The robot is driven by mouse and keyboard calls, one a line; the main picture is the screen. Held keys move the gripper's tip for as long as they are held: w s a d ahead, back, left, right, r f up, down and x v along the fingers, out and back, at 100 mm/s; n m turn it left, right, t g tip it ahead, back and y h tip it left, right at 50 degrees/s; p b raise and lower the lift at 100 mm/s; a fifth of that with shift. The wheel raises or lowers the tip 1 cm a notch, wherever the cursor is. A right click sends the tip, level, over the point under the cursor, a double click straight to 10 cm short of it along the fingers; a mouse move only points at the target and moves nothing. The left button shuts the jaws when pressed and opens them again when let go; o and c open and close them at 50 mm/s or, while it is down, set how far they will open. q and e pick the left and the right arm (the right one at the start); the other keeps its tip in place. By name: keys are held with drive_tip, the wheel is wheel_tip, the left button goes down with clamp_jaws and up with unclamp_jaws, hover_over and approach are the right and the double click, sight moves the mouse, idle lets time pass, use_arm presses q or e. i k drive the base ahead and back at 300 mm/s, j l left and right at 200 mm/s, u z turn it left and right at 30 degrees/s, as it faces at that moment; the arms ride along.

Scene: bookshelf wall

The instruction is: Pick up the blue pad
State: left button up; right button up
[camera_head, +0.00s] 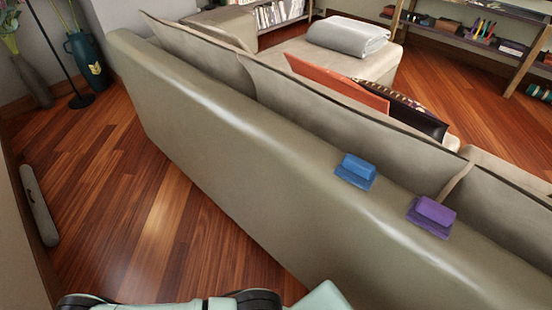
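The blue pad (356,171) is a small block with a wider flat base. It rests on top of the sofa's backrest, right of the middle of the head view. A similar purple pad (432,216) lies on the same backrest, nearer and further right, apart from the blue one. Part of my arm shows at the bottom edge, well below and left of the blue pad. No gripper fingers are visible, and nothing touches either pad.
The long beige sofa back (200,115) runs diagonally across the view. Wooden floor (130,210) is open at the left. A grey cylinder (38,204) lies by the left wall, with a dark vase (87,62) behind. Shelves (478,38) stand at the far right.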

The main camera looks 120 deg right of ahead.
sight(361, 174)
drive_tip(key=z, duration=0.4)
drive_tip(key=j+z, duration=0.1)
drive_tip(key=z, duration=0.75)
drive_tip(key=j+z, duration=0.15)
drive_tip(key=z, duration=0.25)
